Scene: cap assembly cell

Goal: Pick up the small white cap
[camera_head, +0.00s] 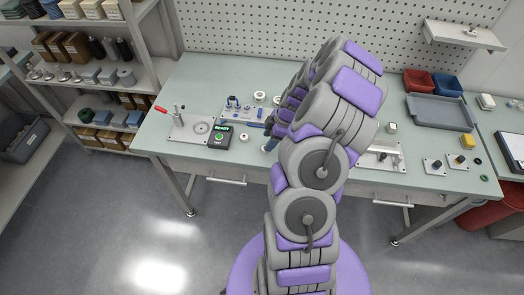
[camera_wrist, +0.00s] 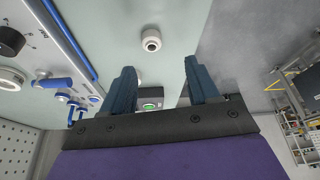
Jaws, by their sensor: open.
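A small white round cap (camera_wrist: 151,40) with a dark centre sits on the pale green table top in the wrist view, beyond my fingertips. A matching small white round part (camera_head: 243,138) shows in the head view, right of the READY box. My gripper (camera_wrist: 159,66) is open, with two blue fingers apart and nothing between them. In the picture, the cap lies just above the gap between the fingertips, apart from both. In the head view, my arm mostly hides the gripper.
A black box with a green READY display (camera_head: 219,139) stands left of the cap. A fixture with blue knobs (camera_wrist: 68,83) lies beside the left finger. The table's front edge is near on the right. A grey tray (camera_head: 440,112) and bins stand farther right in the head view.

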